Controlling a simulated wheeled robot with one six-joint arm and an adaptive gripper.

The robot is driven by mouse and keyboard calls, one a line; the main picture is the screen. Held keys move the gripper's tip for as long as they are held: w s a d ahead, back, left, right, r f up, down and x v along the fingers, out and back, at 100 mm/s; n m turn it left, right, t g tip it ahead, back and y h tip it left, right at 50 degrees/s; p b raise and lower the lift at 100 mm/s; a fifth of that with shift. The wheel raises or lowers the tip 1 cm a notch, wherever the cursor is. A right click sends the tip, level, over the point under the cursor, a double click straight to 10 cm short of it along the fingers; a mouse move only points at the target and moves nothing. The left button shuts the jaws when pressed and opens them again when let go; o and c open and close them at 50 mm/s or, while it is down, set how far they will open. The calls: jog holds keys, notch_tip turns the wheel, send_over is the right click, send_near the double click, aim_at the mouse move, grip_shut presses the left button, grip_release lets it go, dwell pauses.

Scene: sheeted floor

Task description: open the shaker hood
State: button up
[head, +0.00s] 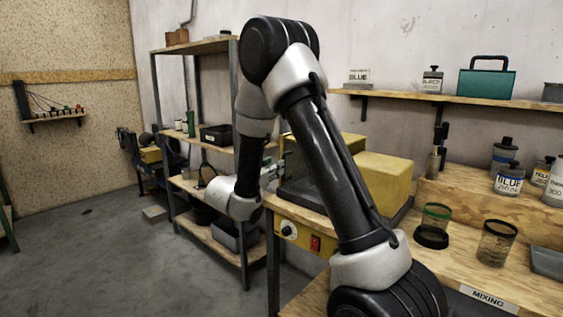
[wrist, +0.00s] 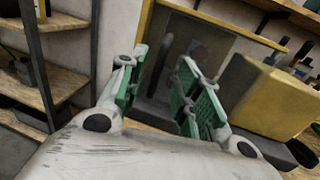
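The shaker is a yellow and dark machine on the bench, with a yellow box-shaped housing (head: 385,182) that also shows in the wrist view (wrist: 268,95). Its hood (wrist: 218,47) appears as a dark panel with a yellow frame, ahead of my gripper; whether it is shut or partly raised is unclear. My gripper (wrist: 167,97) has its two green-padded fingers spread apart, with nothing between them. The fingers overlap the dark panel in the wrist view, and contact cannot be told. In the head view my arm hides much of the gripper and the shaker's front.
A metal-post shelf rack (head: 245,255) stands close on the left.

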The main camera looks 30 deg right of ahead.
jog(key=x, duration=0.7)
jog(key=shift+d, duration=0.15)
grip_shut()
